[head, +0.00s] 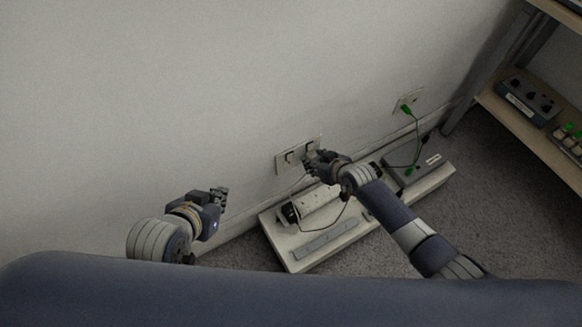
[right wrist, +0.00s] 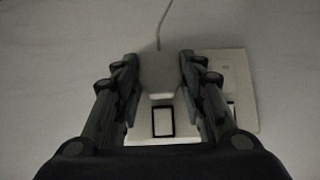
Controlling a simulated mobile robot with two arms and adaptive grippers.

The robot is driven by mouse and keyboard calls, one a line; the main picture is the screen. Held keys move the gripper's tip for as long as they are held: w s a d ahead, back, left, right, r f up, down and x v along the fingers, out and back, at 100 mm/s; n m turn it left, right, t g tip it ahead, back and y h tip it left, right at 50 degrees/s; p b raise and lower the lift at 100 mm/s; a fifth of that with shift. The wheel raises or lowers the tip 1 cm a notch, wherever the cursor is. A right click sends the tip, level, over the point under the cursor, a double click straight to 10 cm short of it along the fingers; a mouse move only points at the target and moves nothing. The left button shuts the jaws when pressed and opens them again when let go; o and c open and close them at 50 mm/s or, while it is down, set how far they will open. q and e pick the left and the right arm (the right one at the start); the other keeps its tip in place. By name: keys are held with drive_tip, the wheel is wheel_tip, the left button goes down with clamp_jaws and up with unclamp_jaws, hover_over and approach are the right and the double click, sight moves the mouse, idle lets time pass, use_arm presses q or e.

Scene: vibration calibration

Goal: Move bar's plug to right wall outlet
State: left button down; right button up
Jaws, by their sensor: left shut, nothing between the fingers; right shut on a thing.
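My right gripper (head: 312,158) is at the wall outlet plate (head: 284,167), shut on a pale plug. In the right wrist view the plug (right wrist: 158,72) sits between both fingers (right wrist: 158,80), its thin cord running up the picture. The outlet plate (right wrist: 240,75) lies behind it, with a dark-outlined rectangle below the plug. Whether the plug touches the plate cannot be told. A long grey bar (head: 325,241) lies on a pale low platform (head: 292,262). My left gripper (head: 220,197) is shut and empty, left of the platform and apart from the outlet.
Another wall outlet (head: 400,103) further right holds a green plug (head: 407,109) with a dark cord to a grey box (head: 412,168). A shelf (head: 530,125) with devices stands at the right. Carpet is clear in front of it.

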sight(314, 160)
drive_tip(key=shift+w+a+r, duration=0.1)
drive_tip(key=shift+w+r, duration=0.05)
drive_tip(key=shift+w, duration=0.05)
drive_tip(key=o, duration=1.1)
use_arm(q)
drive_tip(key=shift+a, duration=0.1)
use_arm(e)
drive_tip(key=shift+s, duration=0.1)
